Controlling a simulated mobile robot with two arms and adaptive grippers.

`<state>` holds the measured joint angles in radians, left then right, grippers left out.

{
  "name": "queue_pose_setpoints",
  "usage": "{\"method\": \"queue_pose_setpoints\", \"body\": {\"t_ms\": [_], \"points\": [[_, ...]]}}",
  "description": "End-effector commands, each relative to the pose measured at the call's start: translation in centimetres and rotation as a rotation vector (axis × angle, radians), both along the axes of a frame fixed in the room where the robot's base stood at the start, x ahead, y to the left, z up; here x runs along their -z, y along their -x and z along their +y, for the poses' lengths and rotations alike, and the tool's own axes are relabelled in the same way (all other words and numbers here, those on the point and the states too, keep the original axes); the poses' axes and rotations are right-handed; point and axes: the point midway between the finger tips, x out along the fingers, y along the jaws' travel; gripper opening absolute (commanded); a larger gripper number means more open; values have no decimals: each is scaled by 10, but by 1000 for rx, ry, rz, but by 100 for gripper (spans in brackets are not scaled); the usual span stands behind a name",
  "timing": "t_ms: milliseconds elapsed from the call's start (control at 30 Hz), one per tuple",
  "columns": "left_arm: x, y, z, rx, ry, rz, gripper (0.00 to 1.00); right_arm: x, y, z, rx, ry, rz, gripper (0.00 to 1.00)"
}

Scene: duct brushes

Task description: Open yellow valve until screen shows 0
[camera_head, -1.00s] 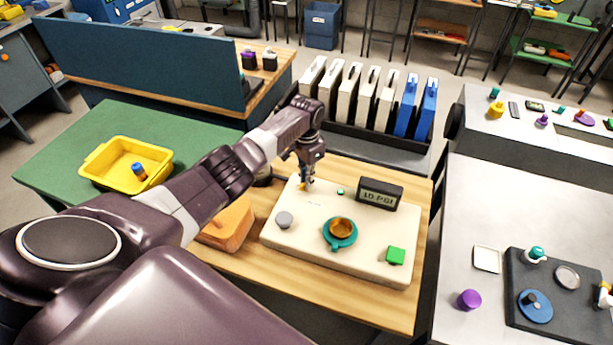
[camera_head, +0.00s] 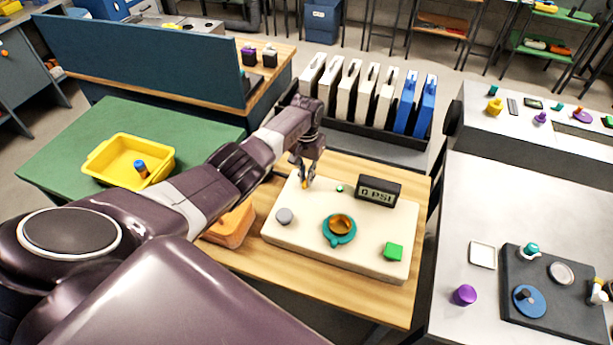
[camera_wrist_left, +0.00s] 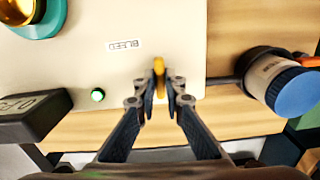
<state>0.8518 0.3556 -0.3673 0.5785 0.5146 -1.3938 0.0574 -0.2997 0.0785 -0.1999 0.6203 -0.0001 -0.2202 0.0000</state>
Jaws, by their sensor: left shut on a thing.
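The yellow valve (camera_wrist_left: 160,78) is a small handle at the edge of the cream panel (camera_head: 300,235). My left gripper (camera_wrist_left: 161,88) is shut on it in the left wrist view. In the head view the same gripper (camera_head: 305,183) is at the panel's back left corner, with a bit of yellow between its fingertips. The small black screen (camera_head: 378,190) at the panel's back right reads "0 PSI". Its back part shows at the left of the left wrist view. My right gripper is not in view.
The panel also bears a grey knob (camera_head: 284,216), a teal and amber dial (camera_head: 340,227), a green square button (camera_head: 393,251) and a small green light (camera_head: 340,188). An orange block (camera_head: 232,224) lies left of the panel. A blue-capped cylinder (camera_wrist_left: 284,82) is right of my fingers.

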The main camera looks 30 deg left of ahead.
Motion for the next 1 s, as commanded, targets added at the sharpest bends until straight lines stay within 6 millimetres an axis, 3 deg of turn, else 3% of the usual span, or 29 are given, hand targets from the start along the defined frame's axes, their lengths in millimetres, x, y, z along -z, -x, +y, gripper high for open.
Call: {"method": "queue_pose_setpoints", "body": {"t_ms": [267, 300, 467, 767, 1000], "points": [[-4, -4, 1, 0, -3, -12, 0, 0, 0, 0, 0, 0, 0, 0], [-4, -4, 1, 0, -3, -12, 11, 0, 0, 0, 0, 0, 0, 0], [-3, -3, 1, 1, -2, -8, 27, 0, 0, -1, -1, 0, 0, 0], [-3, -2, 0, 1, -1, -5, 27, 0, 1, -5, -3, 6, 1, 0], [-25, -2, 1, 1, -1, -7, 27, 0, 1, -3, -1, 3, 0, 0]]}}
